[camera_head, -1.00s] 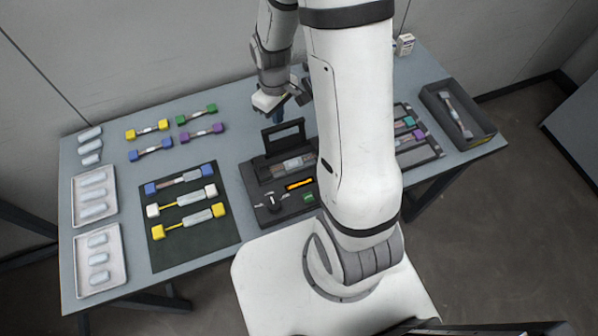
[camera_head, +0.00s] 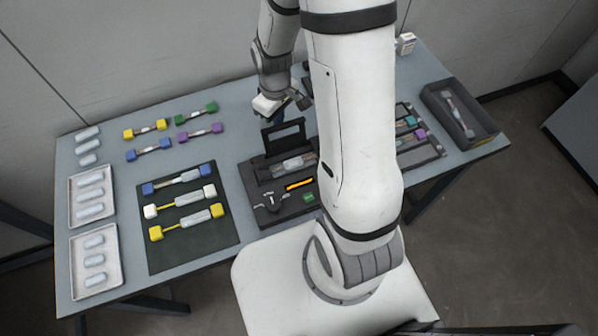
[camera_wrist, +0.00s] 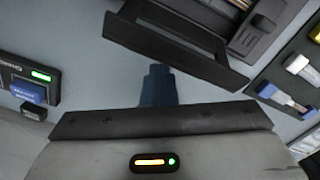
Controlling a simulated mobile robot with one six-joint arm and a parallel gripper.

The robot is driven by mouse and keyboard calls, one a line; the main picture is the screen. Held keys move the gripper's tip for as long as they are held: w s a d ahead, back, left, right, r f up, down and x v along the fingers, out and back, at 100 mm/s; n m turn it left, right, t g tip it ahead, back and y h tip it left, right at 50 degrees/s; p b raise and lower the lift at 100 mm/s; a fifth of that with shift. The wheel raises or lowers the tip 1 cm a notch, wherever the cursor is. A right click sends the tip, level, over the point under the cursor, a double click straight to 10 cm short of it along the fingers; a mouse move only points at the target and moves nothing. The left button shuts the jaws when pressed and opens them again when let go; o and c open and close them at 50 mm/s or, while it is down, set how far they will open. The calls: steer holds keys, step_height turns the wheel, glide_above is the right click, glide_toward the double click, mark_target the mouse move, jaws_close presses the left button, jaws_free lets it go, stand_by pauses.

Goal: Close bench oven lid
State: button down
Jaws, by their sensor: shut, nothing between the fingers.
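The bench oven (camera_head: 249,178) is a dark unit in the middle of the table, with an orange display and a green button on its front part. Its lid (camera_head: 284,150) is a dark rectangular frame standing raised at the back, and a clear strip-like piece shows in the bed before it. In the wrist view the lid (camera_wrist: 190,68) crosses the upper middle. My gripper (camera_head: 279,116) is shut and empty, just behind the lid. In the wrist view its dark blue fingertips (camera_wrist: 156,75) point toward the lid's edge; I cannot tell whether they touch it.
A dark mat (camera_head: 165,257) with several splice pieces lies left of the oven, beside two white trays (camera_head: 73,212). Several coloured pieces lie behind the mat. A dark bin (camera_head: 484,128) stands at the right edge.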

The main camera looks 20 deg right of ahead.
steer(key=shift+s+f, duration=0.2)
steer(key=shift+s, duration=0.55)
steer(key=shift+s+f, duration=0.2)
steer(key=shift+s, duration=0.5)
steer(key=shift+s+r+b, duration=0.2)
steer(key=shift+s+b, duration=0.25)
steer(key=shift+s, duration=1.7)
steer(key=shift+r, duration=0.1)
step_height(320, 180, up, 7)
steer(key=w+p, duration=0.1)
steer(key=p, duration=0.4)
steer(key=shift+w+p, duration=0.15)
steer(key=shift+p, duration=0.2)
step_height(320, 180, up, 10)
steer(key=m+t, duration=0.1)
steer(key=m, duration=0.2)
glide_above(283, 129)
steer(key=s, duration=0.4)
steer(key=s+r+m+t, duration=0.2)
steer(key=s+r+m, duration=0.1)
steer(key=s+r, duration=0.3)
step_height(283, 129, up, 3)
steer(key=shift+f, duration=0.2)
